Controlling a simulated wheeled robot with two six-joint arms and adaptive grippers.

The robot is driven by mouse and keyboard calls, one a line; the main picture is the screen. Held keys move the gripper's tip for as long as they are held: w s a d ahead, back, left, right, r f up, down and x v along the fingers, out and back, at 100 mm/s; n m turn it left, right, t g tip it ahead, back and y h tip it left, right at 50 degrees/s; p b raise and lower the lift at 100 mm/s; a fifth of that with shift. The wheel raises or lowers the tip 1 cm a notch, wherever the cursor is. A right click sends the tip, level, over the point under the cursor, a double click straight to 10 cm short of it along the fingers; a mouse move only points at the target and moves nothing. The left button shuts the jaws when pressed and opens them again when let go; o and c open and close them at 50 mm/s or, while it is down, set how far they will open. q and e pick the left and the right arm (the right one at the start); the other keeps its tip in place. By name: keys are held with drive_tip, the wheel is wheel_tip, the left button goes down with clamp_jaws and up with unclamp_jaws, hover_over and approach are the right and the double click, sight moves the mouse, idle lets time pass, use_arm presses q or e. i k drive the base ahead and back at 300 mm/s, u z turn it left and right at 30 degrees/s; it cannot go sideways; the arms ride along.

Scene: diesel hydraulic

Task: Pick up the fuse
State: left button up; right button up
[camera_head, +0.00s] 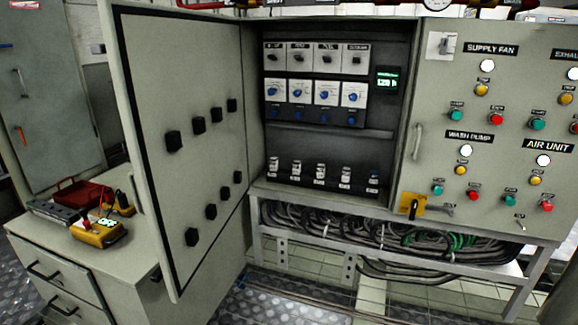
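No loose fuse can be made out for certain. A row of small white-and-dark fuse-like units (320,171) stands on the lower shelf of the open electrical cabinet (330,146). The rightmost unit (373,180) looks darker and bluish, unlike the paler others. They are too small to tell which parts are fuses. Neither of my grippers is in view.
The cabinet door (190,100) stands open to the left. A drawer unit (85,265) holds a yellow multimeter (98,234), a red case (83,195) and a grey box (53,212). Cables (350,230) hang below the cabinet. A control panel (500,140) is at right.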

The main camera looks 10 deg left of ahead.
sight(273, 161)
drive_tip(key=z, duration=0.6)
drive_tip(key=i, duration=1.35)
drive_tip(key=u, duration=0.6)
